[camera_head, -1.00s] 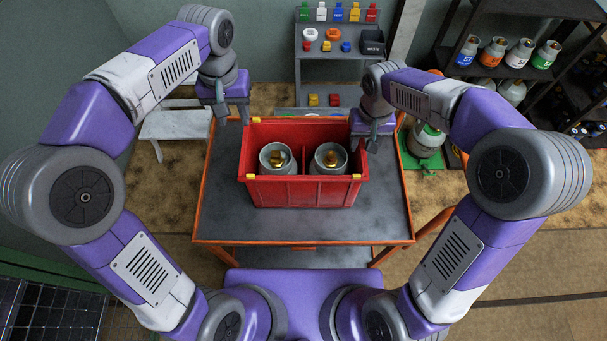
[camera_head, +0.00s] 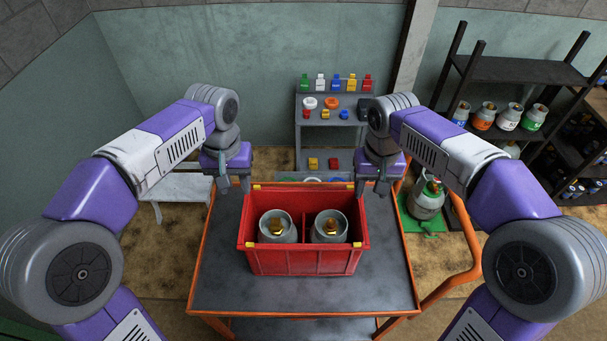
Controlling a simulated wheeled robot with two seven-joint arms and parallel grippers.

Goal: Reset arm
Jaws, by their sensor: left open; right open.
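My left gripper (camera_head: 234,184) is open and empty, just outside the back left corner of a red crate (camera_head: 305,262). My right gripper (camera_head: 371,187) is open and empty, by the crate's back right corner. From this angle I cannot tell whether the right fingers touch the crate's rim. The crate stands on a dark grey cart top (camera_head: 225,270). Two grey gas cylinders with brass valves stand upright in it, a left one (camera_head: 277,237) and a right one (camera_head: 328,237), with a divider between them.
The cart has an orange frame and handle (camera_head: 470,270). A grey rack (camera_head: 325,125) with small coloured items stands behind it. A cylinder (camera_head: 425,205) stands on a green scale (camera_head: 425,228) at right. Dark shelves (camera_head: 500,70) hold several cylinders. A white bench (camera_head: 180,187) is at left.

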